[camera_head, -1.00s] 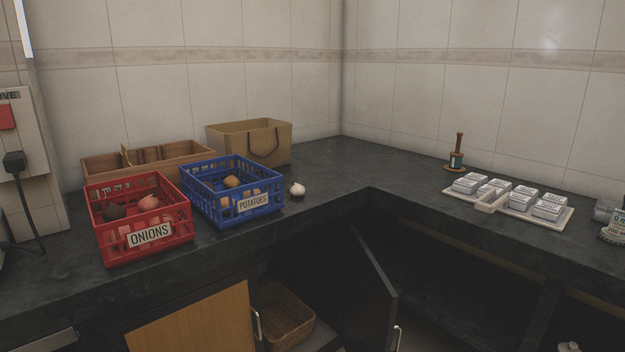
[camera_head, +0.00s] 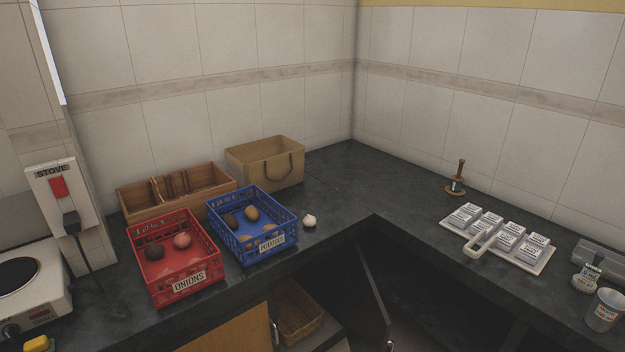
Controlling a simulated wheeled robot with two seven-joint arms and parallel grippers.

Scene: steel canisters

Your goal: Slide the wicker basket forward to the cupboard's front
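The wicker basket (camera_head: 299,312) sits inside the open corner cupboard below the counter. Its upper rim and inside show, and it looks empty. The cupboard (camera_head: 334,328) has a shelf or floor edge showing just right of the basket. A dark door (camera_head: 372,292) stands open to the right of the basket. A wooden door (camera_head: 232,335) with a metal handle is at its left, and it covers part of the basket's left side. Neither of my grippers is in view.
On the counter (camera_head: 345,190) stand a red onion crate (camera_head: 187,287), a blue potato crate (camera_head: 272,250), a wooden box (camera_head: 205,200), a paper bag (camera_head: 265,165) and a garlic bulb (camera_head: 309,221). A tray (camera_head: 535,268) of small packets is at right. A stove (camera_head: 45,275) is at left.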

